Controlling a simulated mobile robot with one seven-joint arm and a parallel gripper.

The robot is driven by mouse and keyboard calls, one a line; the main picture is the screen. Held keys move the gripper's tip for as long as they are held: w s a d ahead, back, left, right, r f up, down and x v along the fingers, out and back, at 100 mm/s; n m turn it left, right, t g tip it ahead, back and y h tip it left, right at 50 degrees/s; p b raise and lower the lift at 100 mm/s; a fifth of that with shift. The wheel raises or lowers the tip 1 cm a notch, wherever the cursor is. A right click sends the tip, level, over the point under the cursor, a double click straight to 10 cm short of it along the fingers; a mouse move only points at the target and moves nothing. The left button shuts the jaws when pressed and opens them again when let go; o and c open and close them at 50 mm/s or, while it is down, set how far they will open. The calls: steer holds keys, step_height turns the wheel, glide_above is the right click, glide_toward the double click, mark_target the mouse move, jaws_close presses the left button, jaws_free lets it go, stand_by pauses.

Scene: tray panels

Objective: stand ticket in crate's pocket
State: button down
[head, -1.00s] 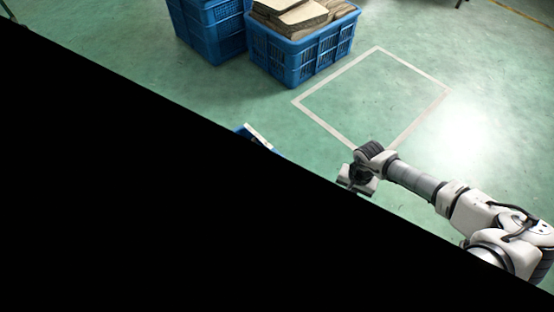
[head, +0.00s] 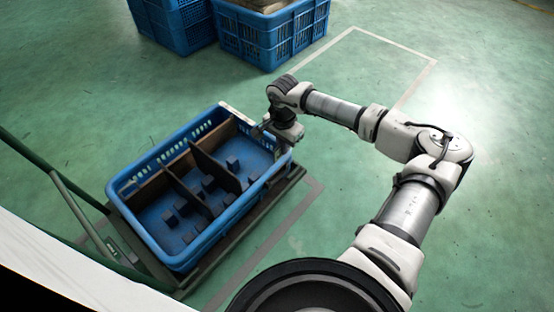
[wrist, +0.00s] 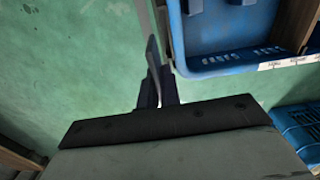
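The blue crate (head: 150,237) stands on a low dark cart in the head view. Dark dividers split its inside, and several small blue blocks lie in it. A white strip (head: 237,115) sits on its far short rim; white marks also show on the crate's rim in the wrist view (wrist: 285,62). My gripper (head: 268,132) is at the crate's far right corner. In the wrist view its dark fingers (wrist: 158,88) are close together around a thin grey slip seen edge-on, apparently the ticket (wrist: 152,57), beside the crate wall. The pocket's opening is not clear.
Two more blue crates (head: 262,42) stand at the back, one holding cardboard. A green cart handle (head: 75,210) rises at the left. Green floor with pale tape lines lies clear at the right, beyond my arm.

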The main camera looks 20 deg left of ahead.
steer(key=shift+s+a+f+b, duration=0.1)
steer(key=shift+a+f+b, duration=0.2)
steer(key=shift+f+b, duration=0.95)
steer(key=shift+a+f+b, duration=0.25)
steer(key=shift+f+b, duration=0.45)
steer(key=shift+f, duration=1)
steer(key=shift+s+a+f+b, duration=0.1)
steer(key=shift+a+f+b, duration=0.2)
steer(key=shift+f+b, duration=0.95)
steer(key=shift+f, duration=0.25)
steer(key=shift+f+b, duration=0.75)
steer(key=shift+f, duration=0.6)
steer(key=shift+f, duration=0.1)
steer(key=shift+f+b, duration=0.3)
steer(key=shift+f, duration=0.05)
steer(key=c, duration=1.5)
jaws_free()
steer(key=shift+r, duration=0.1)
steer(key=shift+c, duration=0.2)
